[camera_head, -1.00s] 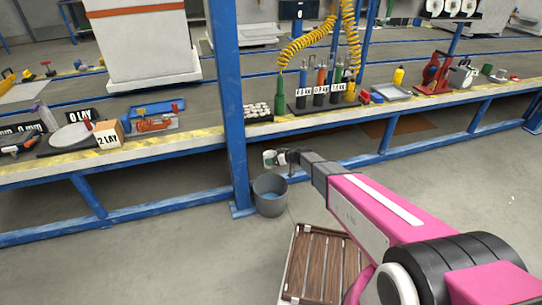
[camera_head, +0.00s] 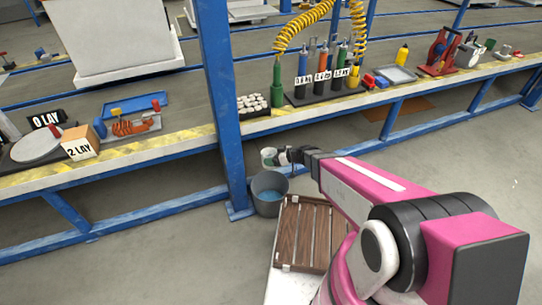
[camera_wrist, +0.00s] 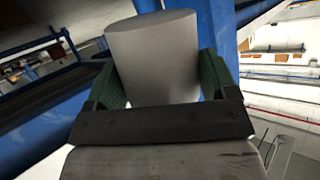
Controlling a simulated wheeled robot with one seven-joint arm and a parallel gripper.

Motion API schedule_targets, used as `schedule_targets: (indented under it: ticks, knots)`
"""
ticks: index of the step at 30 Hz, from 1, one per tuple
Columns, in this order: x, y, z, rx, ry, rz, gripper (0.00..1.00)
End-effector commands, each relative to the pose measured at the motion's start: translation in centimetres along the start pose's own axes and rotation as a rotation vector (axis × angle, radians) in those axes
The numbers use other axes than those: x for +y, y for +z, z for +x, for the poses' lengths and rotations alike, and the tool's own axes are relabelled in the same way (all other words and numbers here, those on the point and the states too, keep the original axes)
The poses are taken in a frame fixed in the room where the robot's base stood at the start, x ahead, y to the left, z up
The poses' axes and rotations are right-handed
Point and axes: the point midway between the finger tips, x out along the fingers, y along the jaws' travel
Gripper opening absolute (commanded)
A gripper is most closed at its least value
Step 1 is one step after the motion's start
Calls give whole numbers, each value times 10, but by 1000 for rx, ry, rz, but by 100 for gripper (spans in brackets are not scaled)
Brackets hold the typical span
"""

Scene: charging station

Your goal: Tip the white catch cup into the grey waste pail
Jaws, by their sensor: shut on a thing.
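The white catch cup (camera_head: 268,156) is held at the end of my arm, just above the grey waste pail in the head view. My gripper (camera_head: 281,156) is shut on it. In the wrist view the cup (camera_wrist: 155,60) shows as a pale grey-white cylinder between the two green fingers of my gripper (camera_wrist: 160,72). The cup looks about upright in the head view; its contents cannot be made out. The grey waste pail (camera_head: 269,205) stands on the floor below, with blue inside it. The pail is not clear in the wrist view.
A blue post (camera_head: 222,110) rises close left of the cup and pail. The workbench edge (camera_head: 160,153) runs behind them, with colored bottles (camera_head: 320,75) on top.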

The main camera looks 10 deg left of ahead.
Motion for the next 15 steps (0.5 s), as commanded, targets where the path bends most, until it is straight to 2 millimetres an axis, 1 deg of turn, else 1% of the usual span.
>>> schedule_targets:
  ticks: [8, 15]
  knots:
    - [2, 0, 2, -17, -8, 17, 55]
    - [8, 0, 8, -127, -40, 122, 55]
